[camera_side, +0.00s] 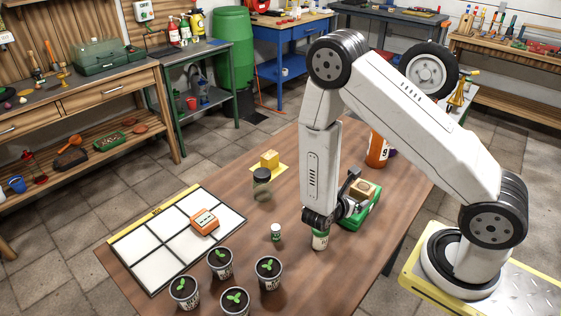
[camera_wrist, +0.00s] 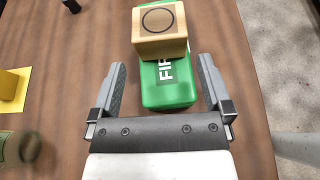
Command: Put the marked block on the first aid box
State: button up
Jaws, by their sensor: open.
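The marked block (camera_wrist: 160,42) is light wood with a dark circle on its top face. It sits on the far part of the green first aid box (camera_wrist: 168,92), in the upper middle of the wrist view. In the side view the block (camera_side: 363,188) rests on the first aid box (camera_side: 368,210), right of my arm's end. My gripper (camera_wrist: 162,66) is open and empty. Its fingers are apart on either side of the box, just nearer than the block, and neither appears to touch the block. My gripper partly hides the box in the side view.
A white-and-green can (camera_side: 320,241) stands beside the box. A dark-lidded jar (camera_side: 262,184), a yellow block (camera_side: 269,159) on a yellow pad, a small bottle (camera_side: 276,232) and potted seedlings (camera_side: 235,300) stand left. A gridded board (camera_side: 150,245) holds an orange device (camera_side: 204,221). An orange bottle (camera_side: 377,150) stands behind.

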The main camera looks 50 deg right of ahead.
jog(key=v, duration=0.6)
jog(key=shift+a+r, duration=0.1)
dwell(0.6)
jog(key=s+a+r+m+g+y, duration=0.3)
jog(key=s+a+r+m+y, duration=0.1)
jog(key=m+y, duration=0.5)
jog(key=w+a+r+m+t+y, duration=0.4)
jog(key=r+m+t, duration=0.1)
jog(key=m, duration=0.4)
jog(key=shift+r+t, duration=0.3)
jog(key=shift+r, duration=0.35)
